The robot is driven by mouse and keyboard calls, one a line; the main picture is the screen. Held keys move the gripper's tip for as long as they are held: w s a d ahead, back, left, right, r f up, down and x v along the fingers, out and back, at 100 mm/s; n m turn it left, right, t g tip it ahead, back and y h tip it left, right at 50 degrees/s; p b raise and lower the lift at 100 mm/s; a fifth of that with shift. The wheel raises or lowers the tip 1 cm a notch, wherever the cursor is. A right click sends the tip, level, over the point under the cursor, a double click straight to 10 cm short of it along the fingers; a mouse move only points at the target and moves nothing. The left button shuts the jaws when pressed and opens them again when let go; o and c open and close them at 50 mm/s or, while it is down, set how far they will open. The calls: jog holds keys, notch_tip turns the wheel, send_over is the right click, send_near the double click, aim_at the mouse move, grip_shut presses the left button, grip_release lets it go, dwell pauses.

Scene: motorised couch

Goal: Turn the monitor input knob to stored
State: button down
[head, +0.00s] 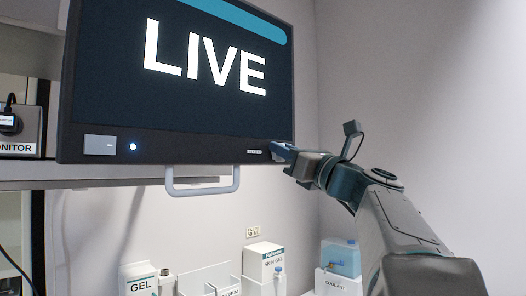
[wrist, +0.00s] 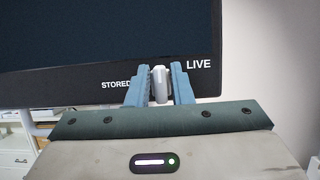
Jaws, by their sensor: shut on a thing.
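The monitor (head: 180,85) shows LIVE in large white letters on its dark screen. In the wrist view, the input knob (wrist: 159,84) is a pale grey piece on the monitor's lower bezel, between the label STORED (wrist: 116,85) on the left and the label LIVE (wrist: 199,65) on the right. My gripper (wrist: 159,78) has its two blue fingers shut on the knob, one on each side. In the head view my gripper (head: 284,151) reaches the lower right corner of the monitor and hides the knob there.
A grey handle (head: 203,190) hangs below the monitor. A shelf (head: 120,172) runs behind at the left. The wall at the right is bare.

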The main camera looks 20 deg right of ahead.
jog(key=shift+f+n, duration=0.1)
jog(key=shift+n, duration=0.2)
jog(key=shift+a+f+n+g+y+p, duration=0.1)
jog(key=shift+n+g+y+p, duration=0.85)
jog(key=shift+n, duration=2.7)
jog(key=shift+n+g+y+b, duration=0.1)
jog(key=shift+n+g+y, duration=0.4)
jog(key=shift+n+g, duration=2.1)
jog(key=shift+a+f+n+g+y+p, duration=0.2)
jog(key=shift+n+y+p, duration=0.45)
jog(key=shift+n, duration=4)
jog(key=shift+d+r, duration=0.1)
jog(key=shift+d, duration=0.05)
jog(key=c, duration=1.3)
grip_release()
jog(key=shift+s, duration=0.1)
